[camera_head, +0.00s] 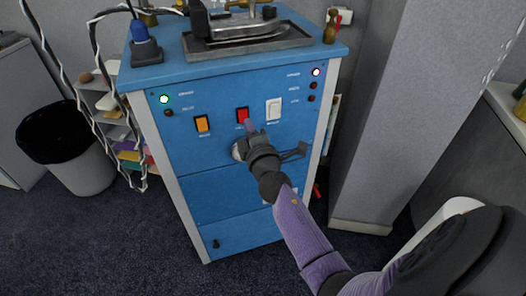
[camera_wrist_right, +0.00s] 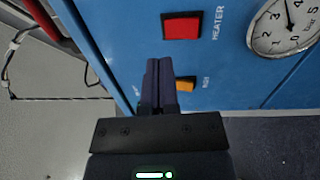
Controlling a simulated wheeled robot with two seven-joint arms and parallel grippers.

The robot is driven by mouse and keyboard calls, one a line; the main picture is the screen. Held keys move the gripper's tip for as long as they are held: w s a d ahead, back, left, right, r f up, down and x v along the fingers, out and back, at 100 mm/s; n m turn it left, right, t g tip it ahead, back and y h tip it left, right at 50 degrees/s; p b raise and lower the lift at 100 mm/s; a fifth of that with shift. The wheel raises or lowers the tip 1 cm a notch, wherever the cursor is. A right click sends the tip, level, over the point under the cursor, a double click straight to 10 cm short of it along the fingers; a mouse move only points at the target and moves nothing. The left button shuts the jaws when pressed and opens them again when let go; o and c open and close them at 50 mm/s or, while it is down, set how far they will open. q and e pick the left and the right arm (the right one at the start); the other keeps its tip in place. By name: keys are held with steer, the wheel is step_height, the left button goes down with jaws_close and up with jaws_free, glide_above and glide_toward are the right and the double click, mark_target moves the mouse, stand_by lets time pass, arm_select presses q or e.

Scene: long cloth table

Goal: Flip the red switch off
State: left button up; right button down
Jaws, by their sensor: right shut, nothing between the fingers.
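The red switch (camera_head: 242,114) sits in the middle of the blue cabinet's front panel, between an orange switch (camera_head: 202,123) on the left and a white switch (camera_head: 273,109) on the right. In the right wrist view, the red switch (camera_wrist_right: 182,26) shows beside the word HEATER, with the orange switch (camera_wrist_right: 185,84) below it. My right gripper (camera_head: 249,125) is shut and empty, with its fingertips just below the red switch. In the wrist view, its closed fingers (camera_wrist_right: 153,66) lie below and left of the red switch; contact cannot be told. My left gripper is not in view.
A round gauge (camera_wrist_right: 285,26) is on the panel near the red switch. The cabinet top (camera_head: 170,72) holds a metal tray (camera_head: 248,42) with an iron-like appliance. A waste bin (camera_head: 75,165) and shelves (camera_head: 105,100) stand left; a grey pillar (camera_head: 390,100) stands right.

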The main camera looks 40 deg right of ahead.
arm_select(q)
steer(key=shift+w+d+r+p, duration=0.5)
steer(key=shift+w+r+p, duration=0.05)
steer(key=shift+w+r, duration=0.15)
arm_select(e)
steer(key=v, duration=0.9)
steer(key=shift+r, duration=0.75)
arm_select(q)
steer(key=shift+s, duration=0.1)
arm_select(e)
steer(key=shift+f, duration=0.1)
